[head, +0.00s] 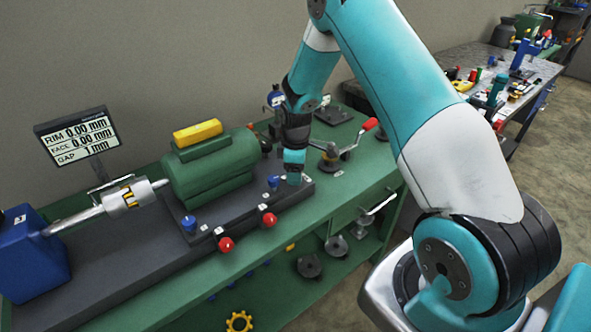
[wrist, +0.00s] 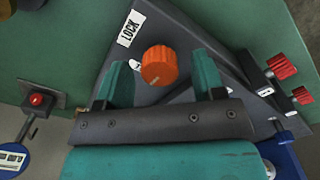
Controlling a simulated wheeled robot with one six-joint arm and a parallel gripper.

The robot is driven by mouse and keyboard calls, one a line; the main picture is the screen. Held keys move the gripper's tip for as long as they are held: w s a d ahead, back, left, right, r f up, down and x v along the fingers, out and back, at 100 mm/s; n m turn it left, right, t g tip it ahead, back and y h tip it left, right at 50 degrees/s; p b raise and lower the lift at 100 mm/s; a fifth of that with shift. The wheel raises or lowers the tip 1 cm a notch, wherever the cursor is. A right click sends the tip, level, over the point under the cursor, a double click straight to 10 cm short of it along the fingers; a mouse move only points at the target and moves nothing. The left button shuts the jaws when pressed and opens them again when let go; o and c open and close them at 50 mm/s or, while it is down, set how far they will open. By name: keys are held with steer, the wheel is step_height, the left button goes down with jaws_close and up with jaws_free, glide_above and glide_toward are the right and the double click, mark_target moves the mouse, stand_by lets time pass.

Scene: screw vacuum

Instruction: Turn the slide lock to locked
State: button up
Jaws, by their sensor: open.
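The slide lock is an orange ribbed knob (wrist: 159,66) on a dark grey plate (wrist: 170,28), with a white LOCK label (wrist: 131,28) up and left of it in the wrist view. A small white mark lies at the knob's left, partly behind a finger. My gripper (wrist: 161,59) is open, one teal finger on each side of the knob, with visible gaps in the picture. I cannot tell how deep the fingertips reach. In the head view my gripper (head: 293,179) points down at the right end of the dark base, and the knob is hidden there.
A green motor (head: 215,165) stands left of my gripper. A blue knob (head: 272,182) is close beside it, and red knobs (head: 268,219) line the base's front edge. A red-handled crank (head: 345,146) stands to the right. Red knobs (wrist: 281,66) also show at the wrist view's right.

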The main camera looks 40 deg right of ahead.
steer(key=c, duration=0.9)
steer(key=shift+c, duration=0.2)
steer(key=m+b, duration=0.1)
steer(key=m, duration=0.3)
steer(key=shift+m, duration=0.4)
steer(key=m, duration=0.4)
steer(key=shift+m, duration=0.3)
steer(key=m, duration=0.4)
steer(key=shift+d+m+b, duration=0.1)
steer(key=shift+m+b, duration=0.2)
steer(key=shift+b, duration=0.1)
steer(key=shift+m, duration=1.9)
steer(key=shift+r, duration=0.1)
